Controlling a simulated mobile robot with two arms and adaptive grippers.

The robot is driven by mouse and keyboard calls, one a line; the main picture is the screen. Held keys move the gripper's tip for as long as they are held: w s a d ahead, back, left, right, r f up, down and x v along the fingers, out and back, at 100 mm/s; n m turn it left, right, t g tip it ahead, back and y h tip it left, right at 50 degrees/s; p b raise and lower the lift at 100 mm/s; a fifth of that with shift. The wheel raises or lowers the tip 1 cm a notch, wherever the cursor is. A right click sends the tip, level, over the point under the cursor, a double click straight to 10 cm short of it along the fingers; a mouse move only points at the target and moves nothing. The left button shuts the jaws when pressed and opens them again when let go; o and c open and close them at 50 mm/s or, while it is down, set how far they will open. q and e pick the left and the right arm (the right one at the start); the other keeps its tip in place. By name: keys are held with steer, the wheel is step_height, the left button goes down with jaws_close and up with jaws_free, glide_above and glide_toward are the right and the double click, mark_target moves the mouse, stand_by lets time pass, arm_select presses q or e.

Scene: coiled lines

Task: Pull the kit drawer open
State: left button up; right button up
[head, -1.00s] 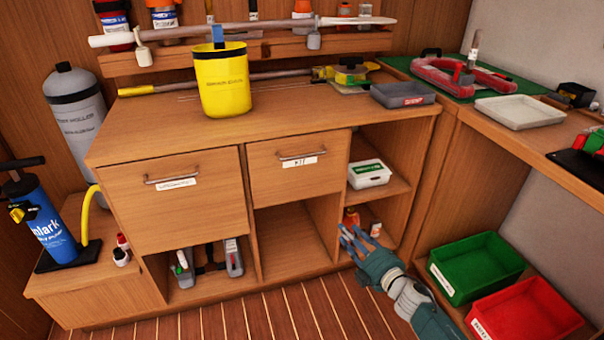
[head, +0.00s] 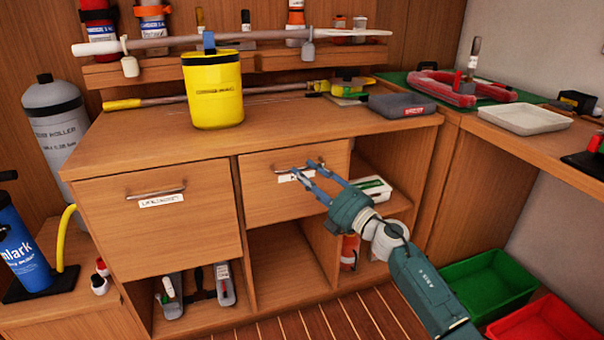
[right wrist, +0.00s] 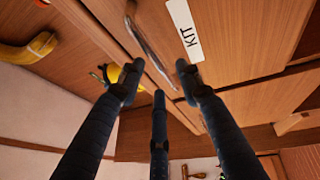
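The kit drawer (head: 265,199) is the right one of two wooden drawers in the cabinet, and its front looks closed. Its metal bar handle (head: 283,168) sits near the top edge, above a white label. The right wrist view shows the handle (right wrist: 150,52) and the label (right wrist: 183,28) reading KIT. My right gripper (head: 309,173) is open and empty, with its fingertips in front of the handle. In the right wrist view its fingers (right wrist: 158,80) are spread around the line of the handle; I cannot tell whether they touch it. My left gripper is not in view.
The other drawer (head: 160,235) is at the left, also closed. Open shelves below and right hold a white box (head: 372,188) and small items. Green (head: 485,285) and red bins sit at lower right.

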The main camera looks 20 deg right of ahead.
steer(key=shift+x, duration=1.1)
jaws_close()
